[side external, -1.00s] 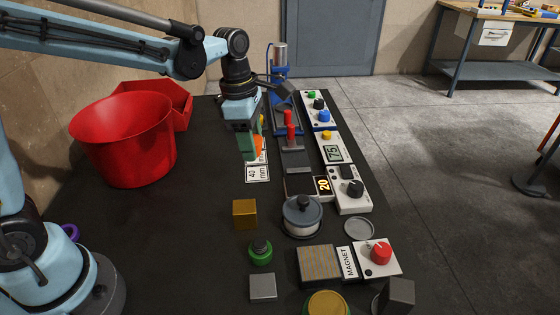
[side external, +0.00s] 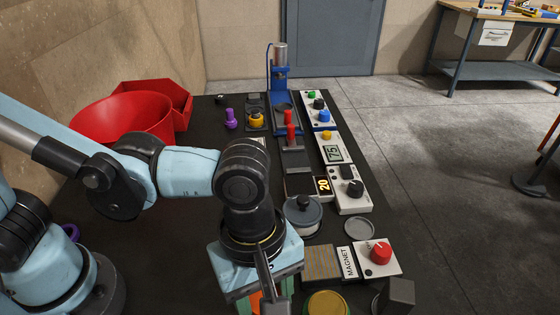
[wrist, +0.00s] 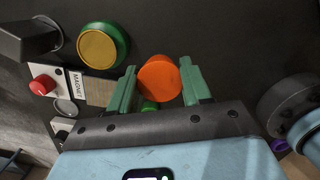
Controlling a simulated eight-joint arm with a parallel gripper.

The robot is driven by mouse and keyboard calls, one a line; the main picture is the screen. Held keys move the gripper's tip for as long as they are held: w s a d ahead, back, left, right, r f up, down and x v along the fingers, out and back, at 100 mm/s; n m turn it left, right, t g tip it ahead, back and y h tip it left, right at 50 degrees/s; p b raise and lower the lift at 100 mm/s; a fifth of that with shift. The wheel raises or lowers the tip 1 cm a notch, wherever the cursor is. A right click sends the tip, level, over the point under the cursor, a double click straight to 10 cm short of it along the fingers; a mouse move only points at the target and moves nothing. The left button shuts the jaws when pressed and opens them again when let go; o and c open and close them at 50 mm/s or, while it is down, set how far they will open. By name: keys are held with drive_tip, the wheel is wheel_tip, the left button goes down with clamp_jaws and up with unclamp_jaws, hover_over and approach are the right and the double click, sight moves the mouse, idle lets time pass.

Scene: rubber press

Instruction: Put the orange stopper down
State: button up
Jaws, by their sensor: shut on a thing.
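The orange stopper (wrist: 160,78) is between the two green fingers of my gripper (wrist: 158,68) in the wrist view. The gripper is shut on it. In the side external view, a little of the orange stopper (side external: 256,301) shows at the bottom edge, below my wrist, and most of it is hidden. My gripper (side external: 264,300) is at the near end of the black table there. I cannot tell how high the stopper is above the table.
A green piece with a gold top (side external: 328,304) stands right of my gripper. A dark grey block (side external: 396,296), the magnet box (side external: 380,256) and a striped plate (side external: 320,262) are nearby. A lidded pot (side external: 302,214) stands behind. Bare black table (wrist: 215,35) shows beyond the stopper.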

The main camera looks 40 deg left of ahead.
drive_tip(key=shift+s+f, duration=0.1)
drive_tip(key=shift+f, duration=3.85)
drive_tip(key=shift+f, duration=0.1)
drive_tip(key=o, duration=1.1)
drive_tip(key=shift+c, duration=0.2)
